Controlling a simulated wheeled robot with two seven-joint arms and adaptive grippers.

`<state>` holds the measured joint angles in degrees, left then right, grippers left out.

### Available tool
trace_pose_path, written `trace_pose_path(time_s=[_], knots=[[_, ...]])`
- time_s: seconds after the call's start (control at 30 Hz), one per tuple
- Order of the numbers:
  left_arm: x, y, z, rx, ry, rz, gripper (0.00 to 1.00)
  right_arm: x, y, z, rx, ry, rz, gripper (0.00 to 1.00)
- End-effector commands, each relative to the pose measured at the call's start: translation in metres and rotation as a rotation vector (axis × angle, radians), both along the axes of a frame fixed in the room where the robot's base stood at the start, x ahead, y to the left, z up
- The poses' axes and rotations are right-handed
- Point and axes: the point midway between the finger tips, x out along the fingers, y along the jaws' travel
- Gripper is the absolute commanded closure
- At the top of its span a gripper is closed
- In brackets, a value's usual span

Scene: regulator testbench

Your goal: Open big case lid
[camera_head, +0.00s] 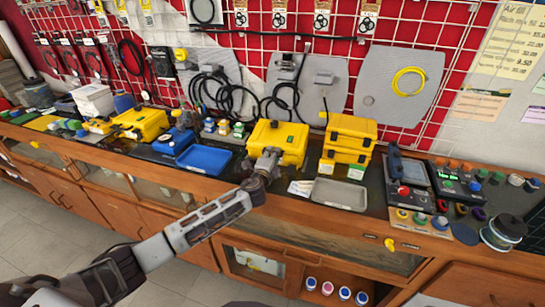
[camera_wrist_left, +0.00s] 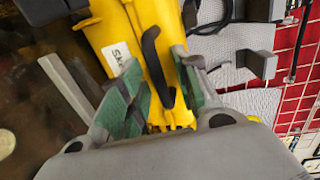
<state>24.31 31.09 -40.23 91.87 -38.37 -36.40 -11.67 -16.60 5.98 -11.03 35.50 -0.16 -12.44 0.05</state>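The big yellow case (camera_head: 281,134) stands on the counter below the pegboard wall, and its lid looks shut. My left gripper (camera_head: 266,163) is at the front of this case, covering part of its lower left side. In the left wrist view, the yellow case (camera_wrist_left: 117,32) with a white label lies beyond the fingers. A black handle or latch (camera_wrist_left: 152,55) on it reaches between the green-padded fingertips (camera_wrist_left: 160,78). The fingers are apart; whether either touches the case is unclear. My right gripper is out of view.
Two stacked yellow cases (camera_head: 347,137) stand to the right, with a grey tray (camera_head: 340,194) in front. A blue tray (camera_head: 204,159) lies to the left. Another yellow case (camera_head: 141,123) is farther left. Cables and grey panels hang behind. Control boxes fill the right counter.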

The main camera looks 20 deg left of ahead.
Motion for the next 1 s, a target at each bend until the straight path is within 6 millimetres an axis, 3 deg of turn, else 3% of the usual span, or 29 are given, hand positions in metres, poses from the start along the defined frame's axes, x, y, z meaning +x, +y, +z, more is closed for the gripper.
trace_pose_path(time_s=[0.2, 0.43, 1.0], knots=[[0.0, -0.0002, 0.0, 0.0, 0.0, 0.0, 0.7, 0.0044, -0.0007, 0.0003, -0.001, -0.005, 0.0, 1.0], [-0.0001, -0.0001, 0.0, 0.0, 0.0, 0.0, 0.99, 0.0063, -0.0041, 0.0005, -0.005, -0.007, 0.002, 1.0], [0.0042, 0.0, 0.0053, -0.001, -0.001, 0.0, 1.0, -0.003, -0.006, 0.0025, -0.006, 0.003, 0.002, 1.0]])
